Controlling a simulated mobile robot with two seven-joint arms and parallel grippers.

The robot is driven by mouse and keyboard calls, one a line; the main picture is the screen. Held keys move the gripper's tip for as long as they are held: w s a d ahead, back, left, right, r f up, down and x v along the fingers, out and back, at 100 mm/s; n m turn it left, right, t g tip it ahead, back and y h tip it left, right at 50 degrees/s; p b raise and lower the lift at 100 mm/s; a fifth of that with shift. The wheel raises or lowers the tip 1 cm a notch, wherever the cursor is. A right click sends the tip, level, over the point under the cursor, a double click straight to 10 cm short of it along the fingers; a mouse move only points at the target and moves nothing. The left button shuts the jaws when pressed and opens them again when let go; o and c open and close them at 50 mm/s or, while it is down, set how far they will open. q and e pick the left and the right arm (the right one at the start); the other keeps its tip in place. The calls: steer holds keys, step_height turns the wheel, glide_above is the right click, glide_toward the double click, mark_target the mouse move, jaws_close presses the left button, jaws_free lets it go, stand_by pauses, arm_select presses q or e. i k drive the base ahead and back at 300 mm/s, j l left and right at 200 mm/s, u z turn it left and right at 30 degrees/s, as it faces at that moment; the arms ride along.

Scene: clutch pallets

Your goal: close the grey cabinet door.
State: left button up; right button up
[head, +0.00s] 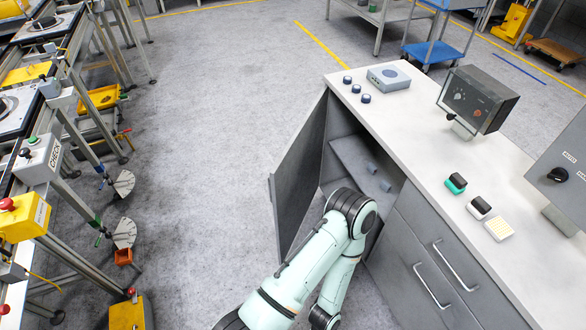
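The grey cabinet (408,248) stands at the right under a white worktop. Its grey door (300,165) is open and swung out to the left, at a wide angle to the cabinet front. The opening shows a grey inner shelf (350,155) with small grey-blue round pieces on it. One of my pale green arms comes up from the bottom, and its bent joint is in front of the opening, hiding the lower part. I cannot tell if the arm touches the door or cabinet. Neither gripper shows.
Drawers with metal handles (432,285) are right of the opening. On the worktop (420,120) are a control box (477,98), a grey button unit (388,77) and small parts. A workstation line with yellow boxes (25,217) runs along the left. The floor (205,130) between is clear.

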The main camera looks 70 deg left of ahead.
mark_target(294, 178)
steer(key=k+j+u, duration=0.1)
steer(key=j+u, duration=0.2)
steer(key=j, duration=0.65)
steer(key=j+u, duration=0.3)
steer(key=j, duration=0.7)
steer(key=i+j+u, duration=0.15)
steer(key=j+u, duration=0.15)
steer(key=j, duration=0.65)
